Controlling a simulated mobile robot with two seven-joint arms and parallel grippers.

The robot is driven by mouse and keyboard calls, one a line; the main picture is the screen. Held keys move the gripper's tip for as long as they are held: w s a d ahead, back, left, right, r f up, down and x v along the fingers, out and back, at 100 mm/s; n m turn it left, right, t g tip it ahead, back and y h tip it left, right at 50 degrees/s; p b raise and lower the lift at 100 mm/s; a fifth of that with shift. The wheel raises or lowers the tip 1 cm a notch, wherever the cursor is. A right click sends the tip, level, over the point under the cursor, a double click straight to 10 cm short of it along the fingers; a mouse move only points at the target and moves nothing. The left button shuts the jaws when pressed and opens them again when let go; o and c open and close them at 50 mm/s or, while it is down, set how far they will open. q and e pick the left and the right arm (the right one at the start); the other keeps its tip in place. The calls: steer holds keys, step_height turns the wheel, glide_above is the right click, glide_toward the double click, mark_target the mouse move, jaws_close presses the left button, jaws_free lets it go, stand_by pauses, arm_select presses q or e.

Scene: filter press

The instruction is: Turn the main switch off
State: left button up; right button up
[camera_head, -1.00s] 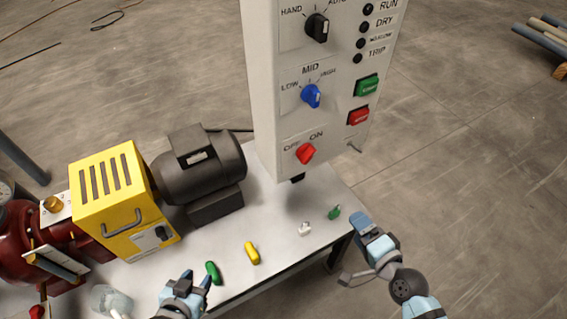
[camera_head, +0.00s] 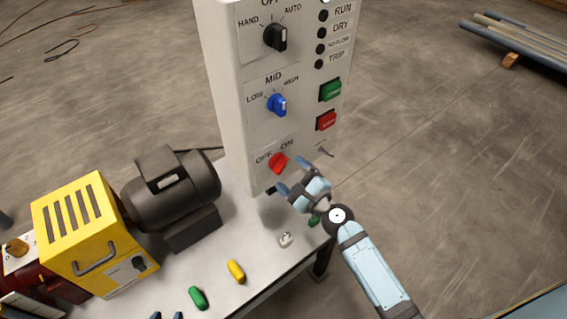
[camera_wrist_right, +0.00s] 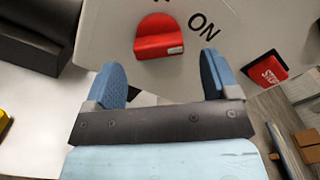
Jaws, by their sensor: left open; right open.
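The red main switch (camera_head: 278,163) is a knob low on the front of the white control panel (camera_head: 240,120), between the OFF and ON labels. Its pale mark points to the right, towards ON. In the right wrist view the red knob (camera_wrist_right: 158,38) stands ahead of and between the two blue fingers, not touched by them. My right gripper (camera_head: 298,175) is open and empty, just below and right of the knob; its fingers also show in the wrist view (camera_wrist_right: 163,80).
Above are a blue knob (camera_head: 277,104), a black knob (camera_head: 275,37), a green button (camera_head: 331,89) and a red button (camera_head: 326,121). A dark motor (camera_head: 180,185) and a yellow box (camera_head: 92,235) stand left. Small green (camera_head: 198,297) and yellow (camera_head: 237,271) pieces lie on the table.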

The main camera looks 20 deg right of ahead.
mark_target(284, 168)
steer(key=shift+x, duration=1.85)
steer(key=c, duration=0.9)
